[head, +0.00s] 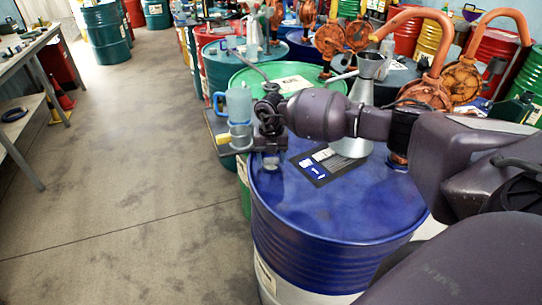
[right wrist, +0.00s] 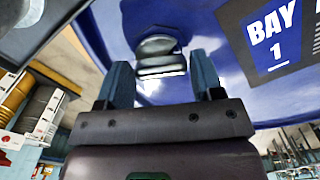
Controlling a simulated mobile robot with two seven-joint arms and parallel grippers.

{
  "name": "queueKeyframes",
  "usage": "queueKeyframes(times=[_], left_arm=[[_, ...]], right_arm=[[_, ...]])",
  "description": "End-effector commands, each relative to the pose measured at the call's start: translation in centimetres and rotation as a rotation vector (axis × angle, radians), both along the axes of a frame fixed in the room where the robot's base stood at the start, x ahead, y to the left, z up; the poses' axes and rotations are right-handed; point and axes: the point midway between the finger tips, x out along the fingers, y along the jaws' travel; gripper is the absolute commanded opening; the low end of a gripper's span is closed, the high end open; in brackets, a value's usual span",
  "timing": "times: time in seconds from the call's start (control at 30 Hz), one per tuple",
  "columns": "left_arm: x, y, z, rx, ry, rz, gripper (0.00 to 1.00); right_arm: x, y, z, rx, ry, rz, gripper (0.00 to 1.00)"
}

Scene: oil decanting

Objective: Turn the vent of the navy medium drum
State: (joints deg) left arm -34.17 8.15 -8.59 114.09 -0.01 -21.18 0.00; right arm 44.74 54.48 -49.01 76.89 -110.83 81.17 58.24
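The navy drum (head: 320,215) stands upright in the middle of the head view, with a dark blue lid. Its vent (head: 271,162) is a small pale cap near the lid's far left edge. In the right wrist view the vent (right wrist: 158,55) is a round grey cap just ahead of the fingertips. My right gripper (head: 262,146) reaches across the lid to the vent. In the right wrist view its two fingers (right wrist: 161,75) are apart, one to each side of the vent, with visible gaps. My left gripper is in neither view.
A dark BAY 1 label (right wrist: 275,32) lies on the lid. A grey metal funnel-shaped vessel (head: 352,142) stands there behind my arm. A clear blue-handled jug (head: 238,105) stands just beyond the gripper. A green drum (head: 290,80) and orange pumps (head: 425,90) crowd behind.

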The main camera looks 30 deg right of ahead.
Motion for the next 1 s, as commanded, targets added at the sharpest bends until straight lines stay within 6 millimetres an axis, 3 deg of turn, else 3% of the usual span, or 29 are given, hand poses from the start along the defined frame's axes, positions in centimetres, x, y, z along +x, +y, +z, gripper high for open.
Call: queueKeyframes(times=[0.13, 0.47, 1.0], left_arm=[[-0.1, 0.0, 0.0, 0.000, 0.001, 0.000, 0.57], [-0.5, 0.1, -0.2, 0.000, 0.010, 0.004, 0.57], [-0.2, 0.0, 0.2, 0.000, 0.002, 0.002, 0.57]], right_arm=[[0.0, 0.0, 0.0, 0.000, 0.000, 0.001, 0.81], [0.0, 0.0, 0.4, -0.001, -0.001, 0.002, 0.81], [0.1, 0.0, 8.9, -0.001, -0.003, 0.002, 0.81]])
